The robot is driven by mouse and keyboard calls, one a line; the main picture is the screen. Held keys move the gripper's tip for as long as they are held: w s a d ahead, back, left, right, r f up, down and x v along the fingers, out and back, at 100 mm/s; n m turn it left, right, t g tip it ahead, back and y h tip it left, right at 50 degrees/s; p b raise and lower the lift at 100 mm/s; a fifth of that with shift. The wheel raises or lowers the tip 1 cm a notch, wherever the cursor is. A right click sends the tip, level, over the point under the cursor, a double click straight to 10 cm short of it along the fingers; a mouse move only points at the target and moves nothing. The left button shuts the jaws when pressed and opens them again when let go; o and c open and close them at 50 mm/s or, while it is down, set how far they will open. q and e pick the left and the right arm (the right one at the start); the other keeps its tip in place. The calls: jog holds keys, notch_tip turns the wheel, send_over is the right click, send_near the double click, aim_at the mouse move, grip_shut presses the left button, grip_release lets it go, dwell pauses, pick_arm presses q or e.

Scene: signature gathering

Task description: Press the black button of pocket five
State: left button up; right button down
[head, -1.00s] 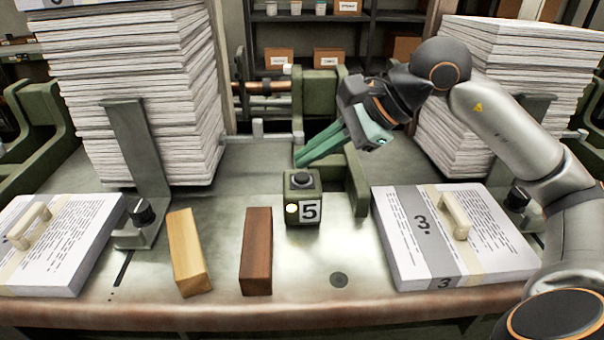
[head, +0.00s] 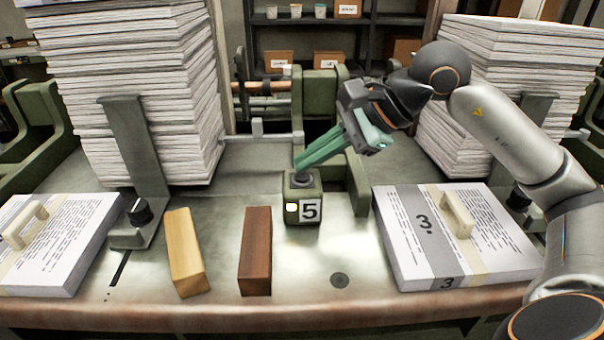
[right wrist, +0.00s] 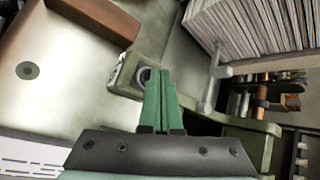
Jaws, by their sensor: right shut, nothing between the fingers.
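The green box marked 5 (head: 303,211) stands near the middle of the metal table, with a round black button (head: 302,181) on top and a small lit lamp (head: 292,207) on its front. My right gripper (head: 302,164) is shut and empty. Its green fingers slant down from the right, with the tips right at the button's back edge; I cannot tell whether they touch it. In the right wrist view the shut fingers (right wrist: 160,76) partly cover the button (right wrist: 143,75). My left gripper is not in view.
A yellow wooden block (head: 186,253) and a brown block (head: 256,252) lie left of the box. A bundle marked 3 (head: 430,235) lies on the right, another bundle (head: 55,240) on the left. Tall paper stacks (head: 140,90) (head: 520,80) flank the back.

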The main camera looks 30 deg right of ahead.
jog(key=shift+f+b, duration=0.35)
jog(key=shift+f, duration=0.05)
dwell(0.5)
jog(key=shift+r+p, duration=0.85)
jog(key=shift+r, duration=0.05)
